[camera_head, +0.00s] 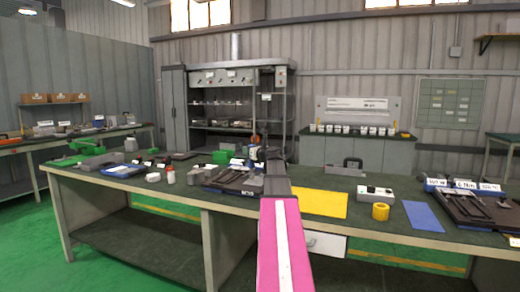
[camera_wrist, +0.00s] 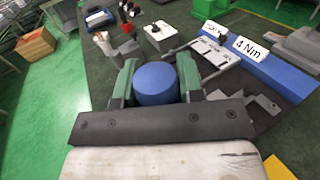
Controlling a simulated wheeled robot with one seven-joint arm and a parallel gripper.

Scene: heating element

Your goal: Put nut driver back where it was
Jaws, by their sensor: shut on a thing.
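In the wrist view, the green fingers of my gripper (camera_wrist: 156,82) are closed on the round blue end of a tool, which I take as the nut driver (camera_wrist: 156,88). Its shaft and tip are hidden below the blue end. The tray also shows in the wrist view on the right, with a blue edge (camera_wrist: 268,68) labelled 4 Nm. I cannot tell whether the nut driver touches anything.
A yellow mat (camera_head: 318,203), yellow tape roll (camera_head: 380,212) and blue mat (camera_head: 422,216) lie to the right on the bench. A second tool tray (camera_head: 470,212) is at far right.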

